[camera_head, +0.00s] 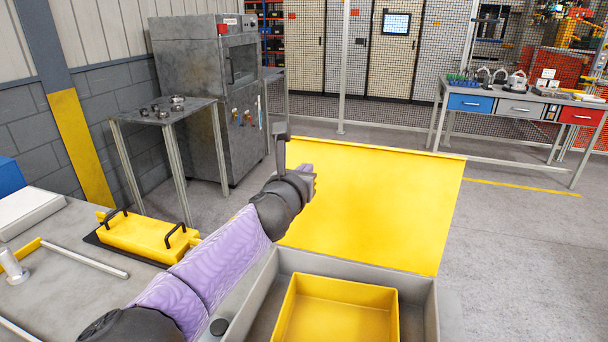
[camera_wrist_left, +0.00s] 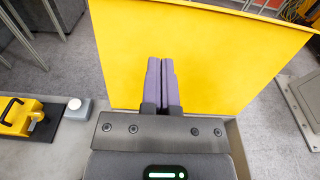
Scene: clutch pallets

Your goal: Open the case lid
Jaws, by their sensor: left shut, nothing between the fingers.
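The case (camera_head: 352,262) is a grey open box at the bottom of the head view, with a yellow tray (camera_head: 343,292) inside. Its large yellow lid (camera_head: 385,200) is swung open and leans back beyond the case's far edge. The lid fills much of the left wrist view (camera_wrist_left: 220,60). My left gripper (camera_head: 312,178) is in front of the lid's left part. In the left wrist view its purple-grey fingers (camera_wrist_left: 160,62) are together and empty, overlapping the lid; contact cannot be told. My right gripper is not in view.
A yellow box with black handles (camera_head: 150,236) lies on the grey table at left. A small metal table (camera_head: 165,112) and a grey machine (camera_head: 215,90) stand behind it. A workbench with drawers (camera_head: 520,105) is at back right. The floor right of the lid is clear.

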